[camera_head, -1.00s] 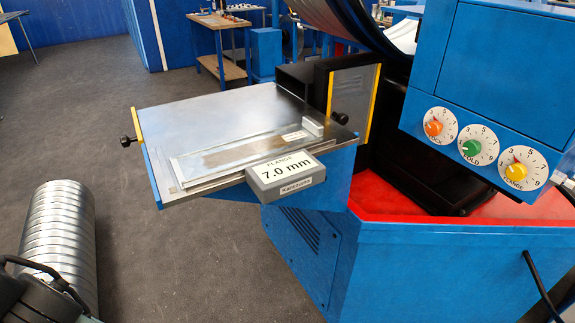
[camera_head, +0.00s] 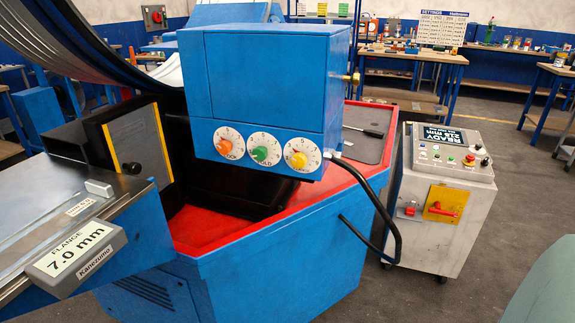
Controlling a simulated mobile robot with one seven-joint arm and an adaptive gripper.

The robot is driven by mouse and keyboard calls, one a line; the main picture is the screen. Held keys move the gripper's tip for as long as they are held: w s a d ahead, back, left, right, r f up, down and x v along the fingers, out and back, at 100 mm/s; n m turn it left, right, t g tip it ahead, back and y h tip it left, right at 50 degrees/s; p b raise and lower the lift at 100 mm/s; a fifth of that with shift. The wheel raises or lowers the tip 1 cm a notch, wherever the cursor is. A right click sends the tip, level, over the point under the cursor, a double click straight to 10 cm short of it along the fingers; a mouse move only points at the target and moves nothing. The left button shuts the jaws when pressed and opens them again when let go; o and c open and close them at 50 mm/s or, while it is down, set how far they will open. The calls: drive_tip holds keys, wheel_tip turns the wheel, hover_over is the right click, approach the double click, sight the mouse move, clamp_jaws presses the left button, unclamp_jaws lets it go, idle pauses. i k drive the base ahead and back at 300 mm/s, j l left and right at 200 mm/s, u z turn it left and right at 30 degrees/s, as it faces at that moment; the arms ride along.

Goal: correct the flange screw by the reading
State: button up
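The flange dial (camera_head: 299,159) is a white round scale with a yellow knob, at the right of three dials on the blue machine head (camera_head: 265,90). An orange-knob dial (camera_head: 229,145) and a green-knob dial (camera_head: 265,149) sit to its left. The exact setting of the yellow knob is too small to read. My gripper is not in view.
A grey control cabinet (camera_head: 440,200) with a lit display stands to the right. A black bent tube (camera_head: 390,215) runs down the machine's front right. A settings chart (camera_head: 443,28) stands on a back bench. Grey floor lies open around the cabinet.

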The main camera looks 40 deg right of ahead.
sight(299, 160)
drive_tip(key=k+l+z, duration=0.15)
drive_tip(key=z, duration=0.25)
drive_tip(key=k+l+z, duration=0.1)
drive_tip(key=l+z, duration=0.3)
